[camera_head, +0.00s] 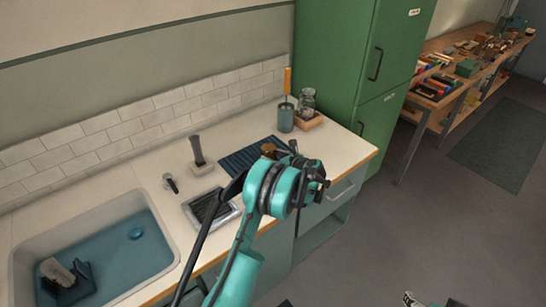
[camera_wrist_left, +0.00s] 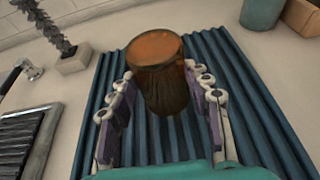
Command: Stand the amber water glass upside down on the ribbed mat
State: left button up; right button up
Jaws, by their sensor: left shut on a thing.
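The amber water glass (camera_wrist_left: 156,50) is between the two fingers of my left gripper (camera_wrist_left: 160,76) in the left wrist view, over the ribbed mat. My left gripper is shut on it. A flat orange round end faces up; I cannot tell for sure whether it is the base or the mouth. The lower end is dark, and its contact with the mat is unclear. In the head view the glass (camera_head: 268,149) shows small behind my left wrist. The blue ribbed mat (camera_head: 236,162) lies on the counter, partly hidden by my arm. A small piece of my right gripper (camera_head: 411,298) seems to show at the bottom edge.
A dark brush on a block (camera_head: 198,158), a tap (camera_head: 171,183) and a dark ribbed tray (camera_head: 205,207) are left of the mat. The sink (camera_head: 156,258) is further left. A teal cup (camera_head: 286,118) and a wooden tray (camera_head: 312,122) with a jar stand behind, right.

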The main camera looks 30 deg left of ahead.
pick_arm(q)
jog(key=shift+f, duration=0.2)
jog(key=o, duration=1.6)
jog(key=shift+c, duration=0.2)
jog(key=v, duration=1.2)
jog(key=s+d+r+n+h, duration=0.2)
jog(key=s+r+n+h, duration=0.1)
jog(key=s+r+n, duration=0.3)
jog(key=s+d+n+h, duration=0.3)
jog(key=s+d+n, duration=0.1)
jog(key=s, duration=0.5)
jog(key=s+d+n+t+h, duration=0.1)
jog(key=s+d+n+h, duration=0.2)
jog(key=s+n, duration=0.4)
jog(key=s+d+r+n+t+h, duration=0.1)
jog(key=s+d+n+h, duration=0.2)
jog(key=s, duration=0.8)
jog(key=d+n, duration=0.2)
jog(key=shift+s+d+n, duration=0.15)
jog(key=shift+d+n, duration=0.15)
jog(key=shift+d, duration=0.05)
